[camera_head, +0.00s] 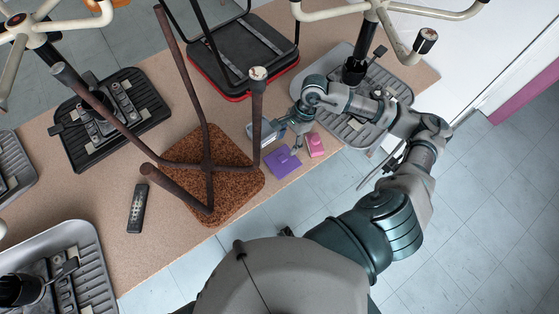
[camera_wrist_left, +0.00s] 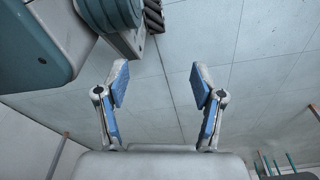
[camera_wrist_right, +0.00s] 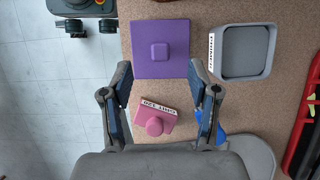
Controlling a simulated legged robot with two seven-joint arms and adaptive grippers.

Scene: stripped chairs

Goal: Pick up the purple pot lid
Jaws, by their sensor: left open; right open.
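The purple pot lid (camera_head: 277,163) lies flat near the table's front edge, square with a raised square knob. In the right wrist view the purple lid (camera_wrist_right: 145,35) sits ahead of my right gripper (camera_wrist_right: 160,80), which is open and empty. Its fingertips appear near the lid's near edge; the height gap is hard to tell. In the head view my right gripper (camera_head: 297,141) is over the table beside the purple lid. My left gripper (camera_wrist_left: 161,80) is open and empty over the tiled floor; the head view does not show it.
An upturned stool with a cork seat (camera_head: 235,185), stripped chairs and a remote (camera_head: 138,207) crowd the table (camera_head: 175,240).

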